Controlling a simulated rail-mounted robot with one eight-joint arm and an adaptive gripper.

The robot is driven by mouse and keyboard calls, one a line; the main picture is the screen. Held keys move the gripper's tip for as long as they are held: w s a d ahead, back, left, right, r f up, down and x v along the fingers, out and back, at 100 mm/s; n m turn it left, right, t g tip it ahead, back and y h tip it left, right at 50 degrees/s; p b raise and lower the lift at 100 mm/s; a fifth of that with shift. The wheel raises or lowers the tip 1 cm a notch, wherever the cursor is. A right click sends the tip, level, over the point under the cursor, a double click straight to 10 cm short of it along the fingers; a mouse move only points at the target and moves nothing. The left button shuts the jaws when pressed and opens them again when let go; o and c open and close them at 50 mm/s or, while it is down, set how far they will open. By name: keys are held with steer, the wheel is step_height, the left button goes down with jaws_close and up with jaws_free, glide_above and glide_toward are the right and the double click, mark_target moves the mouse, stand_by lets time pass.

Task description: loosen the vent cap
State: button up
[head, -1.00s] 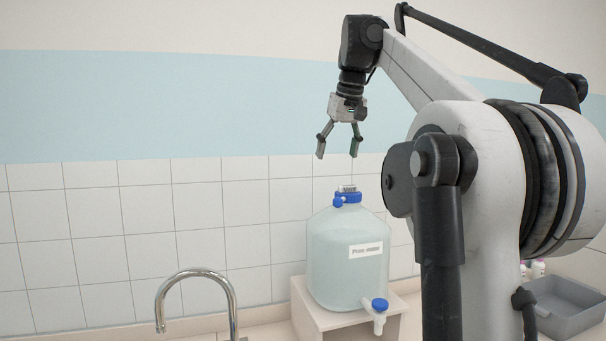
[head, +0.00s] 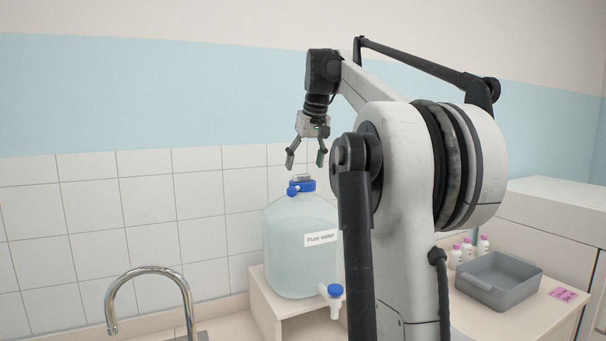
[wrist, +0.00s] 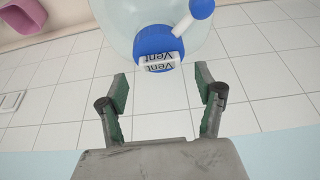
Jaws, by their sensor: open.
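The vent cap (head: 301,185) is blue with a pale top piece and sits on the neck of a clear carboy (head: 290,245) labelled "Pure water". In the wrist view the cap (wrist: 150,42) shows a white part marked "Vent", and a small blue knob (wrist: 202,8) sticks out beside it. My gripper (head: 305,160) is open and empty just above the cap, apart from it. In the wrist view my gripper's fingertips (wrist: 160,78) are spread, with the cap beyond them and roughly between them.
The carboy stands on a pale raised stand (head: 262,300) and has a blue-handled tap (head: 335,298) at its lower front. A curved faucet (head: 150,270) stands at the left. A grey bin (head: 500,280), several white bottles (head: 467,250) and a pink note (head: 563,294) are at the right. The tiled wall (head: 150,200) is behind.

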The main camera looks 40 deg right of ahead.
mark_target(302, 175)
steer(key=shift+x, duration=1.9)
steer(key=shift+c, duration=0.2)
jaws_close()
